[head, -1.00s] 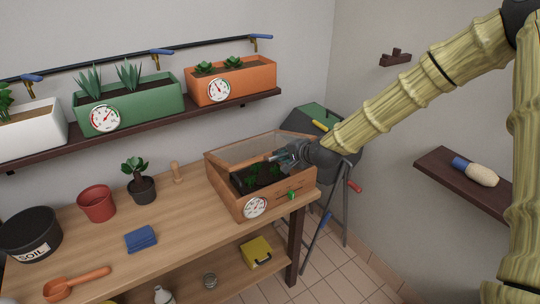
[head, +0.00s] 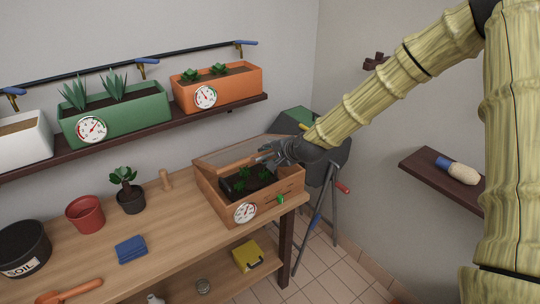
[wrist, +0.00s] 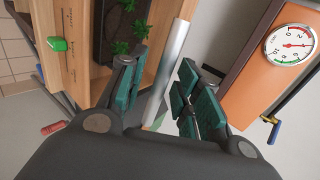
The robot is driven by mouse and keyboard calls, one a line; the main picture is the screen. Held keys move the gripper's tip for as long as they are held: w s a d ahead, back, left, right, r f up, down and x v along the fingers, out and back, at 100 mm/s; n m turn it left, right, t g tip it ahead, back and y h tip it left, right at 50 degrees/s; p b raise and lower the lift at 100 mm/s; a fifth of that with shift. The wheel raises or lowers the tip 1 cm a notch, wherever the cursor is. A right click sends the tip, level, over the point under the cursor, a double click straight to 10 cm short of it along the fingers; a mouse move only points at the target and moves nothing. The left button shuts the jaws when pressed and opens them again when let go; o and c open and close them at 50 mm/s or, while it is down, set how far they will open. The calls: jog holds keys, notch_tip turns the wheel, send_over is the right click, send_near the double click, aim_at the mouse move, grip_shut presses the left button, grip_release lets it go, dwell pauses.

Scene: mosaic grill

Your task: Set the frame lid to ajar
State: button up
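The wooden cold frame (head: 228,209) stands at the right end of the workbench, with green seedlings in dark soil inside. Its glazed frame lid (head: 233,157) is raised at a tilt, its front edge above the box and its far side toward the wall. My gripper (head: 263,156) is at the right part of the lid's front edge. In the wrist view, a pale silver strip (wrist: 169,72), seemingly the lid seen edge-on, runs between my teal-padded fingers. The fingers stand apart with gaps beside the strip. Contact with the lid is not clear.
A round dial (head: 245,212) and a green marker (head: 281,199) are on the box front. A shelf with planters, including an orange one (head: 218,88), hangs above the bench. A dark grill (head: 325,160) stands to the right. A wooden dibber (head: 166,180) stands to the left.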

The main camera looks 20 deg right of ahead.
jog(key=shift+s+r, duration=0.1)
jog(key=v, duration=1.1)
jog(key=shift+s+r, duration=0.2)
jog(key=shift+s, duration=0.15)
jog(key=shift+d, duration=0.1)
jog(key=s+a+f+n+g+h+b, duration=0.15)
jog(key=s+f, duration=0.35)
jog(key=f, duration=0.5)
jog(key=s+a+f+n+g, duration=0.1)
jog(key=s+f+n+g, duration=0.15)
jog(key=s+f, duration=0.45)
jog(key=s+a+f+n+g, duration=0.15)
jog(key=s+f, duration=0.25)
jog(key=f, duration=0.8)
jog(key=s+f+n+g, duration=0.1)
jog(key=s+f+n, duration=0.1)
jog(key=s+f, duration=0.3)
jog(key=s+f+n+g+h+b, duration=0.1)
jog(key=s+f, duration=0.5)
jog(key=s, duration=0.6)
jog(key=s+f+n+g+h+b, duration=0.1)
jog(key=s+f+n+g, duration=0.1)
jog(key=s+f+n, duration=0.3)
jog(key=s, duration=0.3)
jog(key=shift+s+a+f+g, duration=0.25)
jog(key=shift+s+f+g, duration=0.1)
jog(key=shift+s, duration=0.05)
